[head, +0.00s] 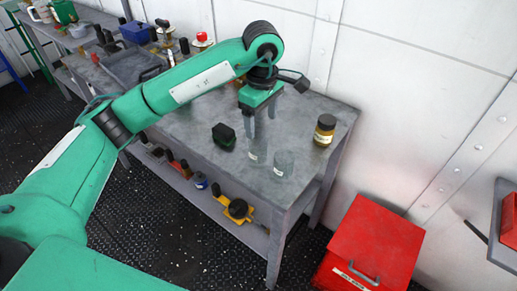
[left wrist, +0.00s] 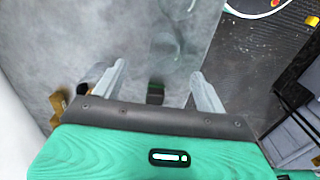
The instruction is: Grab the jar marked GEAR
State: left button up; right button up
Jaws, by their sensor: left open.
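No label is legible enough to tell which jar is marked GEAR. An amber jar with a dark lid and pale label (head: 324,130) stands upright near the workbench's right end. Two clear glass jars with small pale labels stand to its left, one nearer the front (head: 284,164) and one (head: 257,152) just below my gripper in the picture. My left gripper (head: 261,127) is open and empty above the workbench, fingers pointing down. In the left wrist view its fingers (left wrist: 157,70) stand apart, with faint clear glass outlines (left wrist: 166,42) beyond them. My right gripper is out of view.
A black block-like item with green (head: 224,137) lies on the workbench (head: 185,130) left of the jars. A lower shelf (head: 258,240) holds several small items. A red box (head: 372,245) stands right of the bench. A wall stands behind.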

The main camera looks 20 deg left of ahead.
pick_arm(q)
send_over(258, 145)
jog(key=s+d, duration=0.1)
jog(key=s, duration=0.1)
jog(key=f, duration=0.5)
jog(key=shift+w+d, duration=0.15)
jog(key=shift+d, duration=0.05)
jog(key=f, duration=0.1)
jog(key=f+p, duration=0.1)
jog(key=f, duration=0.2)
jog(key=shift+s+a+p, duration=0.3)
jog(key=shift+a+p, duration=0.05)
jog(key=shift+f, duration=0.65)
jog(key=c, duration=1.1)
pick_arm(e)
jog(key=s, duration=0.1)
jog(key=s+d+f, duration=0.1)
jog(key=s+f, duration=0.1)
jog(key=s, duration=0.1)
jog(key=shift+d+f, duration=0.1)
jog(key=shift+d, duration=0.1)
pick_arm(q)
jog(key=shift+r, duration=0.1)
